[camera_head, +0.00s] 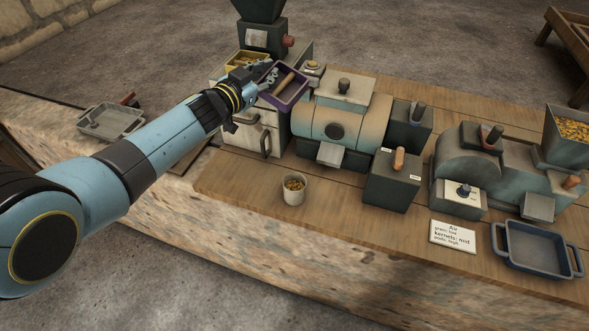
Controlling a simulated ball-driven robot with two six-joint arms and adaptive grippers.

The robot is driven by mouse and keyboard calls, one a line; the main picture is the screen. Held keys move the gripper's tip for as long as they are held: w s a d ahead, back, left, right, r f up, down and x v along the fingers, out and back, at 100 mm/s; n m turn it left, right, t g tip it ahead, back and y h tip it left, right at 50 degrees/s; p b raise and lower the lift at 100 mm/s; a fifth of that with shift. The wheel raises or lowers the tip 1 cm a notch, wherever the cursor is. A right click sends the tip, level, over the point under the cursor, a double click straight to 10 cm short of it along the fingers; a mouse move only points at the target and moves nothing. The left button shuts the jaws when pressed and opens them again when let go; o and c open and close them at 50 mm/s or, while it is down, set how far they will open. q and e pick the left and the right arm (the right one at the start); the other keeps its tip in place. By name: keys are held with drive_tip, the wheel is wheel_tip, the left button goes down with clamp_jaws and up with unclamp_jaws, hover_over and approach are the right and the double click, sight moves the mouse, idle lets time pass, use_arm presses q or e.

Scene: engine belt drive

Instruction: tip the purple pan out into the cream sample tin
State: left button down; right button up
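The purple pan (300,91) sits at the top of the white cabinet, left of the tan roaster drum. It looks about level, and a light wooden stick-like piece shows inside it. The cream sample tin (293,194) stands upright on the wooden counter in front, with brownish-yellow bits inside. My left gripper (266,75) is at the left side of the purple pan, overlapping its rim. Its fingers are small and dark there, so I cannot tell whether they grip the pan. My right gripper is out of view.
A yellow tray (246,59) sits behind my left gripper, below a dark hopper (259,38). A grey tray (112,124) lies at left. A control box (393,185) with a lever stands right of the tin. A blue pan (537,250) and label card (453,235) lie at right.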

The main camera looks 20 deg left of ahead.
use_arm(q)
drive_tip(key=shift+w+a+r+p, duration=0.35)
drive_tip(key=shift+r+p, duration=0.1)
drive_tip(key=shift+p, duration=0.15)
drive_tip(key=shift+w+g, duration=0.15)
drive_tip(key=shift+g, duration=0.15)
drive_tip(key=w+a+r+n+g, duration=0.1)
drive_tip(key=w+a+r+n+g+p, duration=0.1)
drive_tip(key=a+r, duration=0.1)
drive_tip(key=shift+w+r+g+h, duration=0.2)
drive_tip(key=shift+r+g+h, duration=0.1)
drive_tip(key=shift+g+h, duration=0.1)
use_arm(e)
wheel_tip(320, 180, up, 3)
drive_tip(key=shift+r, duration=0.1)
